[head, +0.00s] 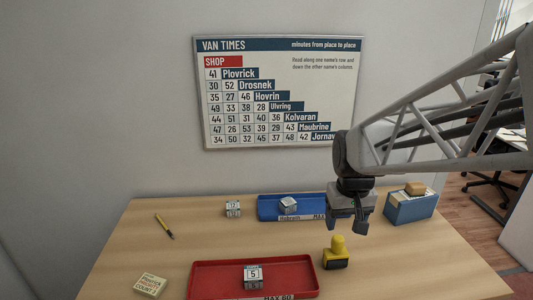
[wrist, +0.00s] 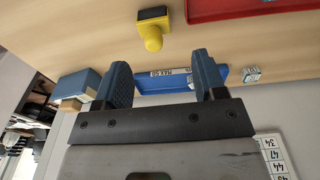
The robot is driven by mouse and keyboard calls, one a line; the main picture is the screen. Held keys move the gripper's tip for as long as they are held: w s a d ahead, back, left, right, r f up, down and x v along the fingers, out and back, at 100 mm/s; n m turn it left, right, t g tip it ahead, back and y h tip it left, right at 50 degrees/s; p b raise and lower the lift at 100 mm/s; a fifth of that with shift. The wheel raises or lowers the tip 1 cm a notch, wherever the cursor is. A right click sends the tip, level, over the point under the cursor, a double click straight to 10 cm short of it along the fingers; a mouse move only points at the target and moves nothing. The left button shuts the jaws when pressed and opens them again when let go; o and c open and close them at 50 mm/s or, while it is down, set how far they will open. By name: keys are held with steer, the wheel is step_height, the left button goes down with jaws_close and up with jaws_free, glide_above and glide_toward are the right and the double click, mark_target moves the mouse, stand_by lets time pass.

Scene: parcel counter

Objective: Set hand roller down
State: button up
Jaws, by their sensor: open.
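The hand roller (head: 337,250), yellow with a dark block at its base, stands upright on the counter to the right of the red tray. It also shows in the wrist view (wrist: 152,36), beyond the fingertips and apart from them. My gripper (head: 348,222) is open and empty, above and behind the roller in the head view. Its two blue-grey fingers stand wide apart in the wrist view (wrist: 162,62), with nothing between them. I cannot tell the exact height of the fingers above the counter.
The red tray (head: 201,284) holds a box marked 5 (head: 253,277). The blue tray (head: 267,211) holds a grey box (head: 288,205). Another box (head: 233,208), a yellow pen (head: 164,226), a yellow note block (head: 150,285) and a blue bin (head: 412,209) stand around. Counter right of the roller is clear.

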steer(key=s+a+r, duration=0.1)
steer(key=s+a, duration=0.1)
steer(key=s, duration=0.5)
steer(key=s+a+r+t, duration=0.1)
steer(key=s+a, duration=0.1)
steer(key=s, duration=0.6)
steer(key=shift+s+r+t, duration=0.2)
steer(key=shift+s+t, duration=0.1)
stand_by(0.4)
